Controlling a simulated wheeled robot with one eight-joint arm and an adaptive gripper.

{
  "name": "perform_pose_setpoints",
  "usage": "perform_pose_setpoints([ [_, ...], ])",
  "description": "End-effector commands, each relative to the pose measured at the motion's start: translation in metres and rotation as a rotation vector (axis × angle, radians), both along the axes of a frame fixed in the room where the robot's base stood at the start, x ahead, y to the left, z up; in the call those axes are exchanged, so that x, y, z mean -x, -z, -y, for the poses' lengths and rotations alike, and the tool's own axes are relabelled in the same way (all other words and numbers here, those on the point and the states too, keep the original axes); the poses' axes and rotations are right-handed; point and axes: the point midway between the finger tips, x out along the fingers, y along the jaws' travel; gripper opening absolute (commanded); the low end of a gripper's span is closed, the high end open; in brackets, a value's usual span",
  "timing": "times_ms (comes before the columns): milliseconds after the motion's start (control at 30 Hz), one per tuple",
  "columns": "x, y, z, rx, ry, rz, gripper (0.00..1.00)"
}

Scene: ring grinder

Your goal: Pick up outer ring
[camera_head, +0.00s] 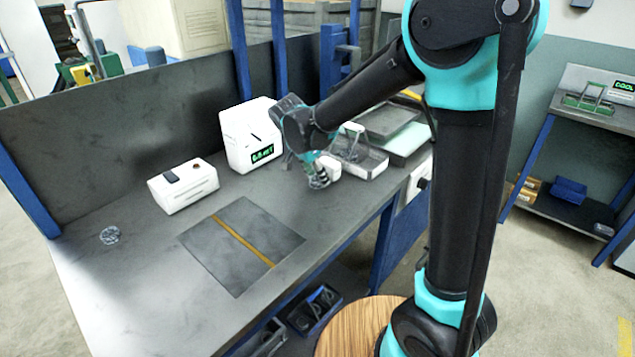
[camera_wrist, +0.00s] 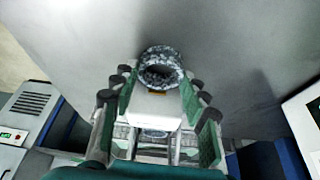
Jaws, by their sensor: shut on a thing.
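A grey speckled ring (camera_wrist: 162,58) sits between the fingertips of my gripper (camera_wrist: 160,82) in the wrist view, its round opening showing. My gripper (camera_head: 317,170) is shut on this ring. In the head view, my gripper is low over the bench, right of the white box with the green display, and the held ring (camera_head: 319,183) is small and partly hidden by the fingers. Whether the ring touches the bench is unclear. Another small speckled ring-like piece (camera_head: 110,235) lies on the bench at the far left.
The bench (camera_head: 110,290) carries a white display box (camera_head: 250,140), a low white device (camera_head: 183,186), and a dark mat (camera_head: 225,250) with a yellow stripe. A metal tray (camera_head: 370,163) is right of my gripper. The bench's front left is clear.

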Motion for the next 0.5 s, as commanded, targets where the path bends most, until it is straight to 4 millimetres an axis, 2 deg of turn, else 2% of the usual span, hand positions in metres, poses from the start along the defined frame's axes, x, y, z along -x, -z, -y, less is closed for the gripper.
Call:
perform_pose_setpoints([
  [33, 0.0, -0.0001, 0.0, 0.0, 0.0, 0.0, 0.18],
  [133, 0.0, -0.0002, 0.0, 0.0, 0.0, 0.0, 0.07],
  [500, -0.0001, -0.0082, 0.0, 0.0, 0.0, 0.0, 0.07],
])
